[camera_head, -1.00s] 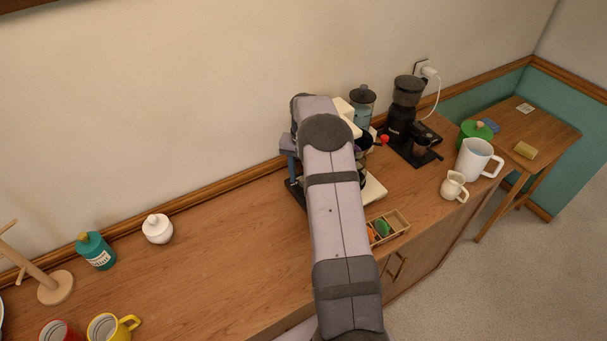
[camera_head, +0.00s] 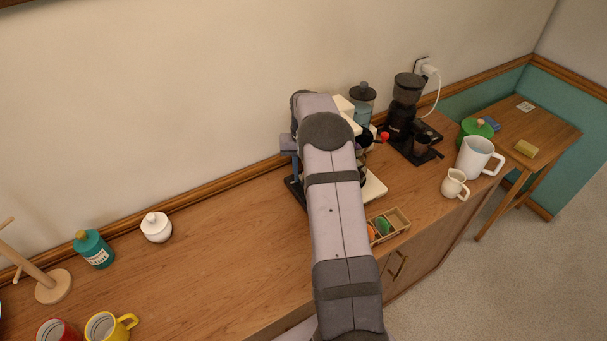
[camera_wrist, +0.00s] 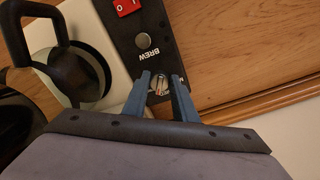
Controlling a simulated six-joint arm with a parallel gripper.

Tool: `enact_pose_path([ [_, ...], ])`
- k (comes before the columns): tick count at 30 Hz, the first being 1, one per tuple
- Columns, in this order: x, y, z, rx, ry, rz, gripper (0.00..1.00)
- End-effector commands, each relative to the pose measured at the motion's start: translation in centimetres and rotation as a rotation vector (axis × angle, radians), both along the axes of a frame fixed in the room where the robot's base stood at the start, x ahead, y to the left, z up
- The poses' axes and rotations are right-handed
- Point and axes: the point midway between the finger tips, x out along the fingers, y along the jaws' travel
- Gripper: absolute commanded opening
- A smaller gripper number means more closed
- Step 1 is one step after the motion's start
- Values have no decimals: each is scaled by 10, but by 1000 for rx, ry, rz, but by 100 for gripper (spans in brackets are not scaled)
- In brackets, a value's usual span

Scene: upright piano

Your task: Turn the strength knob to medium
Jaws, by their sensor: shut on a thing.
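The strength knob (camera_wrist: 159,87) is a small round pale dial with a reddish mark, on the black control panel (camera_wrist: 148,28) of the coffee machine in the wrist view. My gripper (camera_wrist: 160,80) is shut on the knob, one blue-grey finger on each side. The lettering beside the knob is mostly hidden by the fingers, so I cannot read its setting. On the same panel are a round grey BREW button (camera_wrist: 143,41) and a red power switch (camera_wrist: 126,6). In the head view my arm hides most of the coffee machine (camera_head: 375,188).
A glass carafe with a black handle (camera_wrist: 33,22) stands beside the panel. In the head view, a black grinder (camera_head: 405,108), a divided wooden box (camera_head: 398,221) and white jugs (camera_head: 476,158) are right of my arm.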

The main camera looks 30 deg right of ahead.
Motion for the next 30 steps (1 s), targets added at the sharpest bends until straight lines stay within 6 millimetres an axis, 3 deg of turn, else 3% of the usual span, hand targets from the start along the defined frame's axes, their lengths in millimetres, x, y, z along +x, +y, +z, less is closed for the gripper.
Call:
enact_pose_path([
  [5, 0, 0, 1, -1, -2, -2, 3],
  [6, 1, 0, 1, -1, -2, -2, 35],
  [7, 1, 0, 1, -1, -2, -2, 42],
  [20, 1, -1, 6, -2, -4, -3, 43],
  [30, 1, -1, 48, -3, -7, -3, 43],
])
